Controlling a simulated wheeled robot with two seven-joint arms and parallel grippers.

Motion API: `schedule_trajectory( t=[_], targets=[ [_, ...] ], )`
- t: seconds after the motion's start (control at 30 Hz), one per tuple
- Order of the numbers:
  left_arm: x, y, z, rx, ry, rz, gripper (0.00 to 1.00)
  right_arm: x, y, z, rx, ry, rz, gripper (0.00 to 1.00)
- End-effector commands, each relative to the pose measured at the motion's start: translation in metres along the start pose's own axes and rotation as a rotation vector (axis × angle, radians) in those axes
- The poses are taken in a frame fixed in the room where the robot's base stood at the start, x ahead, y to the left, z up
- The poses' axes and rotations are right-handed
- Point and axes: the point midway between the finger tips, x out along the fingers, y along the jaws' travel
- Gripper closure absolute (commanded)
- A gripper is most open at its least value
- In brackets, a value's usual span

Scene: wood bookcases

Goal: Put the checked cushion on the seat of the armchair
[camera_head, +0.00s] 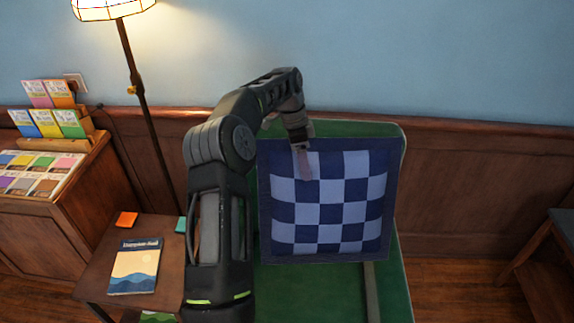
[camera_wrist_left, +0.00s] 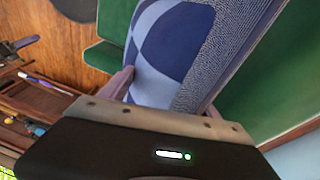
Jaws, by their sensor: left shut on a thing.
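The checked cushion (camera_head: 328,205), dark and light blue with a dark border, hangs upright in front of the green armchair (camera_head: 385,290). It hides much of the armchair's back and seat; I cannot tell whether it touches them. My left gripper (camera_head: 303,163) is shut on the cushion's upper edge, left of its middle. In the left wrist view the cushion (camera_wrist_left: 165,50) lies between the fingers, with green armchair upholstery (camera_wrist_left: 275,90) beside it. My right gripper is not in view.
A small side table (camera_head: 90,272) with a book (camera_head: 136,266) stands left of the armchair. A floor lamp (camera_head: 145,110) and a wooden display cabinet (camera_head: 50,225) are further left. A dark stool or table (camera_head: 562,235) is at the right edge.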

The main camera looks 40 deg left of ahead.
Motion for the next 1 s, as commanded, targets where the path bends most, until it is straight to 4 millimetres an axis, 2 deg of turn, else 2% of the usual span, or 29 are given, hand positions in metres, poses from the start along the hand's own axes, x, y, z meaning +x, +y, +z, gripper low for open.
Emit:
schedule_trajectory(
  t=[0.2,0.5,0.57,0.73,0.83,1.0],
  targets=[
    [-0.030,-0.035,0.036,0.106,0.006,-0.137,0.88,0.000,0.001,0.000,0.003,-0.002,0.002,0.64],
    [-0.029,-0.035,0.040,0.164,0.026,-0.299,0.88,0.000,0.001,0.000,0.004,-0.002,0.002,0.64],
    [-0.004,-0.038,0.044,0.163,0.027,-0.293,0.88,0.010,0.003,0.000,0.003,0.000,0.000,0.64],
    [0.031,-0.043,0.050,0.162,0.028,-0.294,0.88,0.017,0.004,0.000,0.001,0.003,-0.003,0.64],
    [0.039,-0.045,0.052,0.161,0.028,-0.296,0.88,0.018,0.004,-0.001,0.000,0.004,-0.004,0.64],
    [0.040,-0.045,0.052,0.161,0.028,-0.296,0.88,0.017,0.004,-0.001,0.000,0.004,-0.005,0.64]
  ],
)
